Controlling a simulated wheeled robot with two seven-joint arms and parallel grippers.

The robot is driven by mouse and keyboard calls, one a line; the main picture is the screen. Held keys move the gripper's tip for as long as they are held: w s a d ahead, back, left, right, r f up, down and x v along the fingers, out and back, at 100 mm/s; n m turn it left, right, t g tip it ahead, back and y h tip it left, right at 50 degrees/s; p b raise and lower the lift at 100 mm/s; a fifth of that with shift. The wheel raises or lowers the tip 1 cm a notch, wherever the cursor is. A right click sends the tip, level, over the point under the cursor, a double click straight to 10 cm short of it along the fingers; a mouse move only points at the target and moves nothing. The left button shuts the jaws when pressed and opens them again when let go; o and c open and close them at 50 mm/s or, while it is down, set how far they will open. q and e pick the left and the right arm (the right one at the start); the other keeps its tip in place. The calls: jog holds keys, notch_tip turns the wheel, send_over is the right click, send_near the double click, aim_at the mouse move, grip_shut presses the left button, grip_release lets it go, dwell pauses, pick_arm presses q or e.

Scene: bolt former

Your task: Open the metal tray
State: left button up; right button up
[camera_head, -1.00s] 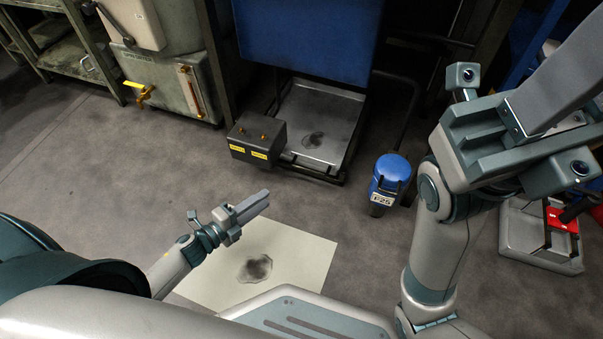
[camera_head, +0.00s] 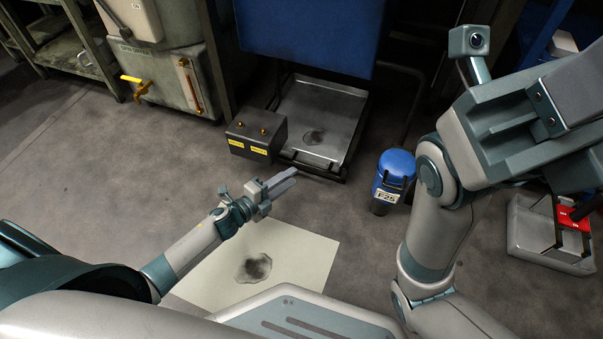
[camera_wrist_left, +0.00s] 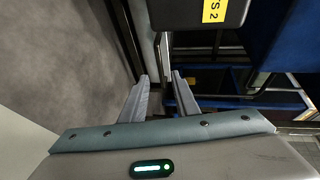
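The metal tray (camera_head: 331,108) is a shallow grey pan with raised edges and a dark stain, low under a blue machine panel. Its near edge has a dark rail. My left gripper (camera_head: 294,176) is in front of the tray's near left corner, apart from it in the head view. In the left wrist view its two grey fingers (camera_wrist_left: 160,78) stand apart with nothing between them. The tray is hard to make out in that view. My right gripper (camera_head: 570,95) looms large at the right, cut by the frame edge; its opening is unclear.
A grey box (camera_head: 256,134) with yellow labels stands left of the tray; it also shows in the left wrist view (camera_wrist_left: 190,12). A blue canister (camera_head: 393,177) stands right. A stained pale sheet (camera_head: 308,258) lies below my left gripper. Floor on the left is clear.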

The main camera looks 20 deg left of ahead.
pick_arm(q)
jog(key=shift+b+x, duration=1.05)
jog(key=shift+x, duration=2.1)
grip_shut()
